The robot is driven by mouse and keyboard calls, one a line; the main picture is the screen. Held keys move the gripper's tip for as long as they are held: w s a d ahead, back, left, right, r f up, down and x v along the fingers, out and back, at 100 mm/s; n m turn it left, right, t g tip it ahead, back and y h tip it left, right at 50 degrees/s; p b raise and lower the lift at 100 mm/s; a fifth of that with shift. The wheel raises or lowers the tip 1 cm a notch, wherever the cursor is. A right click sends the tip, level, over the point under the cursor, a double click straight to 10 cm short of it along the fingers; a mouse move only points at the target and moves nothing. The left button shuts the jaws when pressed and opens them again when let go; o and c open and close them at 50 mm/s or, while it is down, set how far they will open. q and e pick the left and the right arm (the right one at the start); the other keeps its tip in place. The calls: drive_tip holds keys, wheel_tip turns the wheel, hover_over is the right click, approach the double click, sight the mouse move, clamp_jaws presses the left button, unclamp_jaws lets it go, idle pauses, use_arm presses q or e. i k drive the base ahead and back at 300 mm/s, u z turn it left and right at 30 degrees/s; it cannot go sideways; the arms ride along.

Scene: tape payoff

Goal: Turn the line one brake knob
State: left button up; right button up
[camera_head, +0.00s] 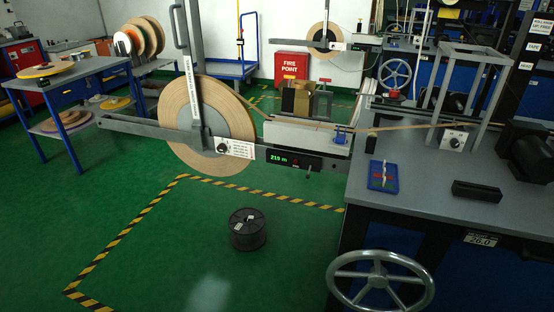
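A large tan tape reel (180,115) hangs on the near payoff stand. Below and right of its centre, a small dark round knob (222,147) sits beside a white printed label (241,149) on the grey horizontal bar. The label text is too small to read, so I cannot tell for certain that this is the line one brake knob. Right of it, a black display (294,160) shows green digits reading 219 m. Another dark knob (454,142) sits on a white plate on the right-hand machine. Neither of my grippers is in view.
A grey machine table (420,185) with a large handwheel (381,280) fills the right. Tape runs from the reel to it. A black spool (248,230) stands on the green floor. A blue-framed table (70,72) stands at left. The floor inside the striped tape is mostly clear.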

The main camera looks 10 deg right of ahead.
sight(220, 148)
drive_tip(key=i, duration=1.45)
drive_tip(key=u, duration=0.2)
